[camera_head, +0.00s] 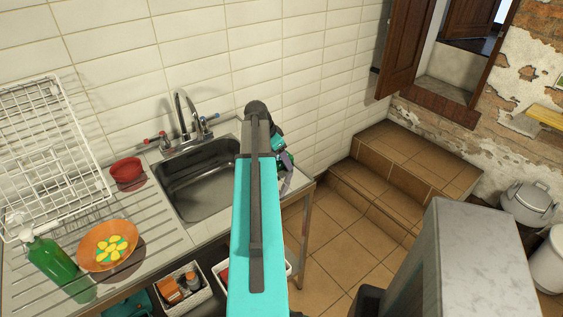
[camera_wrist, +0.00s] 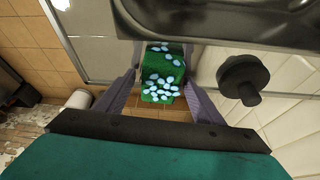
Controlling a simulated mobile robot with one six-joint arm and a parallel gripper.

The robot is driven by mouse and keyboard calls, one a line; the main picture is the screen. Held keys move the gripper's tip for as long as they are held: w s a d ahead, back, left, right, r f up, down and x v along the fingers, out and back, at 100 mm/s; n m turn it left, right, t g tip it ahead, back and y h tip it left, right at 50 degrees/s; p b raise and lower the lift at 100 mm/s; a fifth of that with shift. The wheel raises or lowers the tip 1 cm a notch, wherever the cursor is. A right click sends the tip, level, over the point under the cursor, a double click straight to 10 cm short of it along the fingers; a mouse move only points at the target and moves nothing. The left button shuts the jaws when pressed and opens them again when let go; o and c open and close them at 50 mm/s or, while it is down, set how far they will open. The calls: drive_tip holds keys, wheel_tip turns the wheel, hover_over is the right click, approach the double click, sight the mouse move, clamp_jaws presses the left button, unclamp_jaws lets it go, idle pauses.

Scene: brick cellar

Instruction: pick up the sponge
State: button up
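The sponge (camera_wrist: 162,76) is a green block with pale blue spots in the wrist view. It lies between the two fingers of my gripper (camera_wrist: 164,48), near the sink's edge. The fingers stand apart on either side of it, with narrow gaps, and I cannot tell for sure whether either one touches it. In the head view, my gripper (camera_head: 287,178) is partly behind my arm, at the counter's right end beside the sink.
The steel sink (camera_head: 198,184) with its tap (camera_head: 184,112) is left of my arm. Further left are a red bowl (camera_head: 127,172), an orange bowl (camera_head: 96,258), a green bottle (camera_head: 50,257) and a wire rack (camera_head: 45,150). A tiled wall rises behind. Brown steps (camera_head: 420,155) are at right.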

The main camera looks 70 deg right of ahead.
drive_tip(key=c, duration=0.9)
drive_tip(key=shift+r, duration=0.15)
drive_tip(key=shift+r+b, duration=0.9)
drive_tip(key=shift+r, duration=0.75)
drive_tip(key=a+b, duration=0.1)
drive_tip(key=a, duration=0.4)
drive_tip(key=a+r+b, duration=0.1)
drive_tip(key=a, duration=0.4)
drive_tip(key=w+a+b, duration=0.1)
drive_tip(key=a, duration=0.5)
drive_tip(key=shift+r+b, duration=0.2)
drive_tip(key=shift+b, duration=0.15)
